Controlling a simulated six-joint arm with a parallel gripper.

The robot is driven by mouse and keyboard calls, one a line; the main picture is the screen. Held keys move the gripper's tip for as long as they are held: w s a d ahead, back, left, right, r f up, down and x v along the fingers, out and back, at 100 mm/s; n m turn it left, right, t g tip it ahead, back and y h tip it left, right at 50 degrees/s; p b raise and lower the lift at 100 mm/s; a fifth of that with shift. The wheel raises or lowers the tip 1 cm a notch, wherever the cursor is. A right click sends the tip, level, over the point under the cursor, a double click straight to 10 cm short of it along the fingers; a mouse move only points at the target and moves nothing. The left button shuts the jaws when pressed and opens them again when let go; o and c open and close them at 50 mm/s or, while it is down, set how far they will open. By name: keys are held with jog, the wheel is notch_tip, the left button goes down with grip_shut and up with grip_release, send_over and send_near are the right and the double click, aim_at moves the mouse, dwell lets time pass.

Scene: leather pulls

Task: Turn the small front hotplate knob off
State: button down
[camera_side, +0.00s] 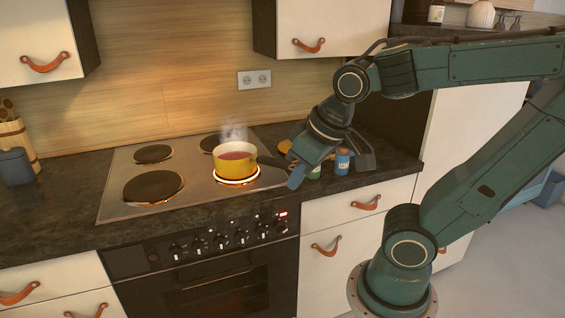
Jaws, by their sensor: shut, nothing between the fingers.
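A row of several dark knobs with pale marks (219,241) runs along the oven's front panel, below the counter edge. I cannot tell which knob belongs to the small front hotplate, or read their settings. The front right hotplate (237,179) glows orange under a yellow pot (229,159), which steams and holds something reddish. My gripper (297,180) is shut and empty. In the picture it is right of the pot, above and right of the knobs, apart from them.
Small jars (342,162) stand on the counter (395,160) behind my gripper. The other hotplates (153,187) are bare. Orange leather pulls (325,246) hang on the drawers. The space before the oven is clear.

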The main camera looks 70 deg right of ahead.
jog(key=w+d+f+m+h, duration=0.2)
jog(key=w+d+f+h, duration=0.2)
jog(key=f, duration=0.7)
jog(key=w+d+f+m+g+h, duration=0.1)
jog(key=w+d+f+m+h, duration=0.1)
jog(key=w+d+f+h, duration=0.3)
jog(key=shift+w+f+m+g, duration=0.35)
jog(key=shift+w+f, duration=1.15)
jog(key=shift+f, duration=1.9)
jog(key=shift+d, duration=0.15)
send_near(277, 229)
jog(key=w+d, duration=0.2)
jog(key=shift+w+d+f, duration=0.15)
jog(key=shift+w+d, duration=0.2)
jog(key=shift+s+d+f, duration=0.15)
jog(key=shift+d+f, duration=0.05)
jog(key=shift+f, duration=0.2)
jog(key=shift+s+d+f, duration=0.15)
jog(key=shift+f, duration=0.25)
jog(key=shift+s+d+f, duration=0.15)
jog(key=shift+d+f, duration=0.05)
jog(key=shift+f, duration=0.3)
jog(key=shift+s+d+f, duration=0.2)
jog(key=shift+f, duration=0.25)
